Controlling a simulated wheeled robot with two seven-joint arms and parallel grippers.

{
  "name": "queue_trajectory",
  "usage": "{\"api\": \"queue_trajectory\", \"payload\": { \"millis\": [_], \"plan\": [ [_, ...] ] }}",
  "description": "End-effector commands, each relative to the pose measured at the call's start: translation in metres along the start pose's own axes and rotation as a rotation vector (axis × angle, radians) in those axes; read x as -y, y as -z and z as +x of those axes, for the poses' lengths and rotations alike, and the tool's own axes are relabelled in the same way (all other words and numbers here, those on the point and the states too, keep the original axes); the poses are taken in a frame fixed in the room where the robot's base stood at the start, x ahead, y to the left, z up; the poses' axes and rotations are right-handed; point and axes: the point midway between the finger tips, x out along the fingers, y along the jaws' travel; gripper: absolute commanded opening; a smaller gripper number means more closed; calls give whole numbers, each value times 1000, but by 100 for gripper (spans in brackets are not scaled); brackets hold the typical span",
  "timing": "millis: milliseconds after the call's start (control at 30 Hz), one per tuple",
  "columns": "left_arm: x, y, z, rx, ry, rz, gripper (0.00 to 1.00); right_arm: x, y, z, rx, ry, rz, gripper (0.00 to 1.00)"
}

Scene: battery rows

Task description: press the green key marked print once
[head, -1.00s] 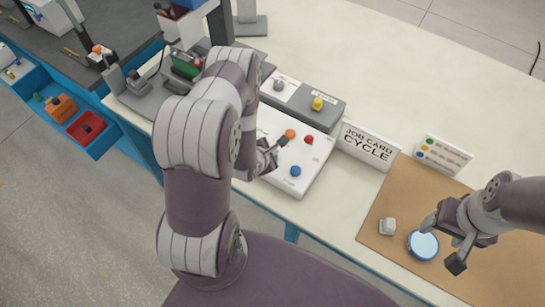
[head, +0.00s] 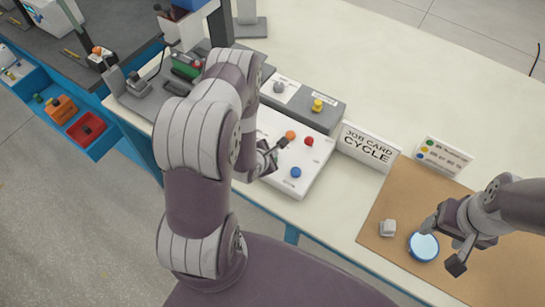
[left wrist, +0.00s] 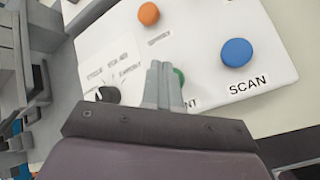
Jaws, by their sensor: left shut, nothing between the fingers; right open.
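The white key panel (head: 318,165) lies on the table in front of my left arm. In the left wrist view, the green key (left wrist: 179,77) shows only as a sliver behind the fingers of my left gripper (left wrist: 164,66). Only the letters "NT" of its label show beside them. The fingers are shut with nothing between them and overlap the key in this view; I cannot tell whether they touch it. In the head view the green key is hidden by my left gripper (head: 282,144). My right gripper (head: 443,246) is open at the right, above the brown mat (head: 385,245).
The panel also has an orange key (left wrist: 148,14), a blue SCAN key (left wrist: 237,52), a red key (head: 309,141) and a black knob (left wrist: 107,95). A "JOB CARD CYCLE" sign (head: 367,147) stands right of it.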

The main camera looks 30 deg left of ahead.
Motion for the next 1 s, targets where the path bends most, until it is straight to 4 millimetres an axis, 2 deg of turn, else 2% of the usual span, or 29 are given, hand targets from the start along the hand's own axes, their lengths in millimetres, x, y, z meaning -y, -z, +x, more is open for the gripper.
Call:
{"api": "queue_trajectory", "payload": {
  "millis": [667,1000],
  "plan": [
    [0,0,0,0,0,0,0,0,0,0,0,0,0,61],
    [5,5,6,0,0,0,0,0,-1,7,0,0,0,61]
  ]
}}
